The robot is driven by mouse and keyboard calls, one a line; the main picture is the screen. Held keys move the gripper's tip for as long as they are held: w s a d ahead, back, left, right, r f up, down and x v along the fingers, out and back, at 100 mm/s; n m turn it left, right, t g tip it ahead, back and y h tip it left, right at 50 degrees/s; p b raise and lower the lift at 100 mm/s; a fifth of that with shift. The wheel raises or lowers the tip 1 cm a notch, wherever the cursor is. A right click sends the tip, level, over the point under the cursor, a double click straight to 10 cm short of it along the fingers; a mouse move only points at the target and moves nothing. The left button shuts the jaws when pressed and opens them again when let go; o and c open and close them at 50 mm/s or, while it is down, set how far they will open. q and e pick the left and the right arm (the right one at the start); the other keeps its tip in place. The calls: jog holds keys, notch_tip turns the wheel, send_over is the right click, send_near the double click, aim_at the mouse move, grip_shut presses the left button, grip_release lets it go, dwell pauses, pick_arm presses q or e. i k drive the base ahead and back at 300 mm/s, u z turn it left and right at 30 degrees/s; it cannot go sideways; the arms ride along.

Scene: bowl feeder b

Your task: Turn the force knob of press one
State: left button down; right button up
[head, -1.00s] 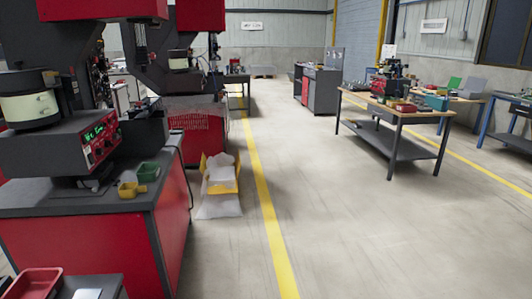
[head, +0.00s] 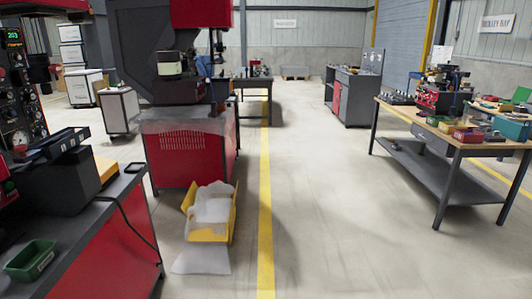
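Neither of my grippers shows in the head view. At the left edge a machine panel (head: 18,100) carries a lit green and orange display (head: 12,39), a round gauge (head: 19,138) and small dark knobs or buttons. I cannot tell which of them is a force knob, and no label for press one is readable. A second red and dark press (head: 188,150) stands further on, left of the yellow floor line.
A red bench (head: 105,240) with a green bin (head: 30,260) and a trailing cable fills the lower left. A yellow crate (head: 207,234) with white wrapping sits on the floor before the second press. A workbench (head: 430,184) stands at right. The middle aisle (head: 320,220) is clear.

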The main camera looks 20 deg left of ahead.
aim_at(31, 96)
jog(key=u, duration=1)
jog(key=i, duration=1)
jog(key=u, duration=4.25)
jog(key=k, duration=1)
jog(key=z, duration=0.5)
